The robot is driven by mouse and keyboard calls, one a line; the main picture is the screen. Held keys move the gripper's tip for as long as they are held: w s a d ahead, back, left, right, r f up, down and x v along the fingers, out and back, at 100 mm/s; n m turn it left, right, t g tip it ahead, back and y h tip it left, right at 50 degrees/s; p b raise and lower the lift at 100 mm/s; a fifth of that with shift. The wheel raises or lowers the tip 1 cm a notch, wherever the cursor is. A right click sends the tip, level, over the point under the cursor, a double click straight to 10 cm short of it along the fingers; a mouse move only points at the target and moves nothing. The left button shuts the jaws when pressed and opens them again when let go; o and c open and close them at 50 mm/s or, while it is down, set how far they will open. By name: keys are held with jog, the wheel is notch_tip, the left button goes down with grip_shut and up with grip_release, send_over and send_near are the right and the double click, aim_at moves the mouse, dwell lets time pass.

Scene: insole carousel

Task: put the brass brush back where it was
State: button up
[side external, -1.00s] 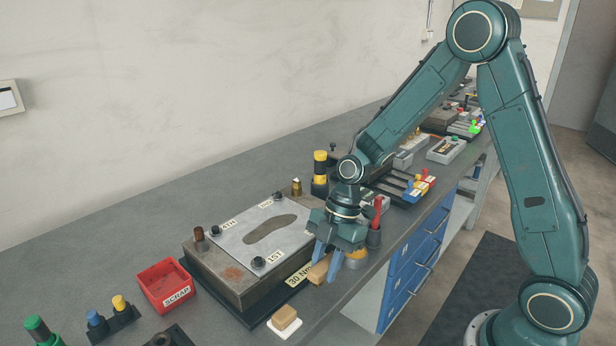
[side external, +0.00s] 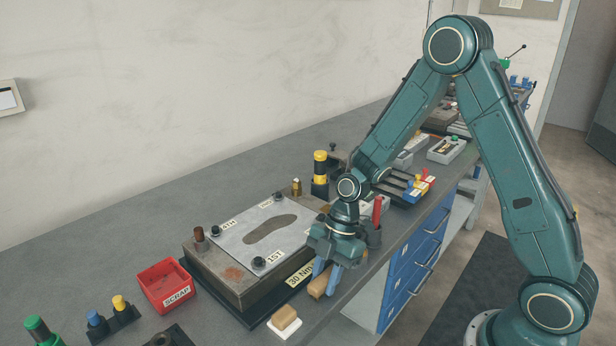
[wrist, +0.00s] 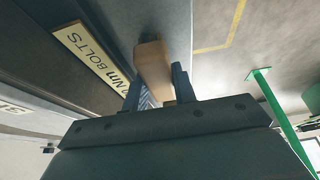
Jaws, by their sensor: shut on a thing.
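The brass brush shows as a tan wooden block (side external: 318,287) at the front of the bench, beside the fixture base with the "30 Nm BOLTS" label. My gripper (side external: 325,279) points down and is shut on it. In the wrist view the wooden block (wrist: 152,62) sits between the blue fingers (wrist: 157,78) and sticks out past them. I cannot tell whether the brush touches the bench.
The fixture with its insole plate (side external: 233,240) is left of my gripper. A tan block (side external: 285,316) on a white pad lies in front. A grey cup with a red-handled tool (side external: 377,212) stands close behind. The red SCRAP bin (side external: 165,286) is further left.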

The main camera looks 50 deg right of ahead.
jog(key=shift+f, duration=0.15)
jog(key=o, duration=0.7)
jog(key=shift+c, duration=0.2)
jog(key=v, duration=1.2)
jog(key=shift+r, duration=0.25)
